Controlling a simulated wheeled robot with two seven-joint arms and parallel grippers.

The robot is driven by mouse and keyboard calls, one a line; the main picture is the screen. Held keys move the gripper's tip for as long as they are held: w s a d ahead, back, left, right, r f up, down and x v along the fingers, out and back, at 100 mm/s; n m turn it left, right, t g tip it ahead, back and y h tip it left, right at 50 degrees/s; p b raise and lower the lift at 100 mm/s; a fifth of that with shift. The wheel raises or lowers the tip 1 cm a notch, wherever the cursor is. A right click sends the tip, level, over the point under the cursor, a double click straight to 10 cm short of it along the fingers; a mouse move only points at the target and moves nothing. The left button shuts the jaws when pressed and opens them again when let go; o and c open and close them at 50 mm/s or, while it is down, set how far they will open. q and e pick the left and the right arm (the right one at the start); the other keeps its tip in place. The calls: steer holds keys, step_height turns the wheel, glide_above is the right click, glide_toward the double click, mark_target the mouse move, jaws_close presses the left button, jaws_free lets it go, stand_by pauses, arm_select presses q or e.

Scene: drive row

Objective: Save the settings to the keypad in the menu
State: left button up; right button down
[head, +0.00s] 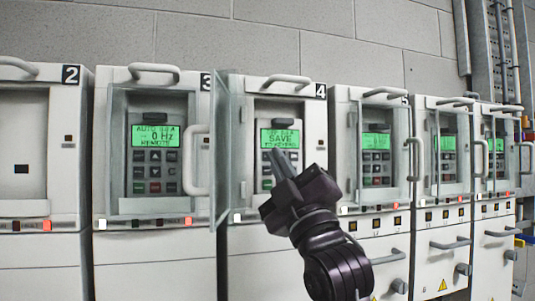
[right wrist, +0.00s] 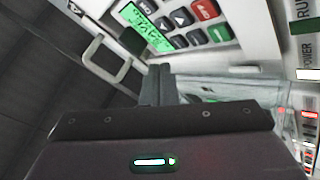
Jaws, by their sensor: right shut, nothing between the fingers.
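Drive 4 (head: 318,120) has its clear door (head: 227,150) swung open to the left. Its keypad display (head: 280,138) is lit green and reads "SAVE" in the middle line, with "TO KEYPAD" seemingly below. My right gripper (head: 276,158) is shut and empty, its fingertips just in front of the keypad below the display, hiding some keys. In the right wrist view the display (right wrist: 147,27) and the keys, with a red key (right wrist: 205,9) and a green key (right wrist: 220,34), lie beyond the fingertips (right wrist: 160,72). I cannot tell whether they touch a key. My left gripper is out of view.
Drive 3 (head: 103,150) stands to the left, its display reading 0 Hz behind a clear door with a handle (head: 196,160). Drive 5 (head: 342,120) and more drives stand to the right.

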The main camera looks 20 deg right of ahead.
steer(key=shift+w, duration=0.6)
stand_by(1.6)
steer(key=shift+w, duration=0.15)
steer(key=shift+w, duration=0.25)
steer(key=shift+w, duration=0.35)
stand_by(0.5)
steer(key=shift+s, duration=0.8)
